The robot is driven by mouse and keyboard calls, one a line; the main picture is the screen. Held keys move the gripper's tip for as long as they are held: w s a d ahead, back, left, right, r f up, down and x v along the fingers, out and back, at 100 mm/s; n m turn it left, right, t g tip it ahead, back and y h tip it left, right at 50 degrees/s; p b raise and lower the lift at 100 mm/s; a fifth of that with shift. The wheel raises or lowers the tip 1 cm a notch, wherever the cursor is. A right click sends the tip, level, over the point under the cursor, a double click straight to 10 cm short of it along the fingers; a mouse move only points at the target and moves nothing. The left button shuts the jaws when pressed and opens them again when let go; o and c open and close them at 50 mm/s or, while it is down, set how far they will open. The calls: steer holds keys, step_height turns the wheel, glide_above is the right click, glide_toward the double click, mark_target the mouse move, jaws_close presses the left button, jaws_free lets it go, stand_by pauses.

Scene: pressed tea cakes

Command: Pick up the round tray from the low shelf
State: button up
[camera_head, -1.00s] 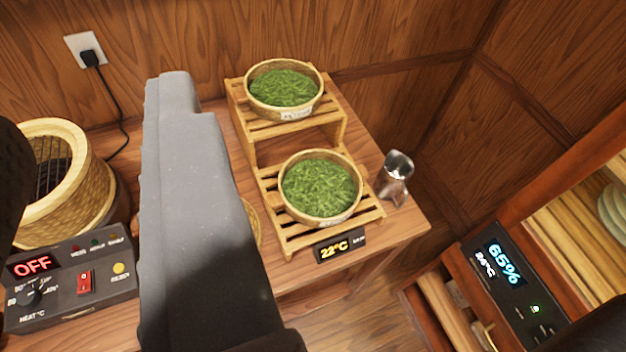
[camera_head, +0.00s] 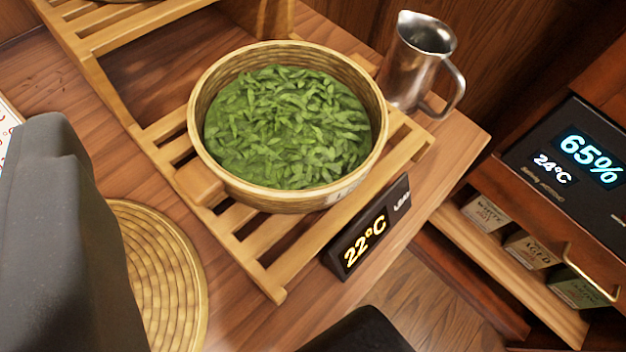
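The round tray (camera_head: 270,200) is a woven bamboo basket full of green leaves (camera_head: 290,130). It sits level on the low slatted shelf (camera_head: 252,270) of a wooden step rack, with a pale label on its front wall. My gripper (camera_head: 65,240) shows only as a large grey part at the left edge, with a dark part at the bottom edge. Both are apart from the tray in the picture. The fingertips cannot be made out, and nothing is seen held.
A steel jug (camera_head: 412,70) stands close behind the tray at right. A 22°C display (camera_head: 365,240) stands in front of the shelf. A woven disc (camera_head: 165,275) lies at lower left. A 65% panel (camera_head: 575,150) is at right, above small boxes (camera_head: 530,250).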

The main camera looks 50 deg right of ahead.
steer(key=s+d+f+g+h, duration=0.1)
steer(key=d+f, duration=0.1)
steer(key=f, duration=0.3)
steer(key=s+d+f+h, duration=0.1)
steer(key=d+f+h, duration=0.15)
steer(key=f, duration=0.35)
glide_toward(201, 139)
steer(key=shift+w+d+f+m+y, duration=0.25)
steer(key=shift+w+d+f, duration=0.1)
steer(key=shift+w+d, duration=0.2)
steer(key=shift+w+d+f+m+y, duration=0.2)
steer(key=shift+w+d+f, duration=0.15)
steer(key=shift+w, duration=0.35)
steer(key=shift+r+x, duration=0.15)
steer(key=shift+x, duration=1.4)
steer(key=shift+r+x, duration=0.1)
steer(key=shift+x, duration=1.5)
steer(key=shift+w+a, duration=0.1)
steer(key=shift+w, duration=0.05)
steer(key=shift+c, duration=0.3)
jaws_close()
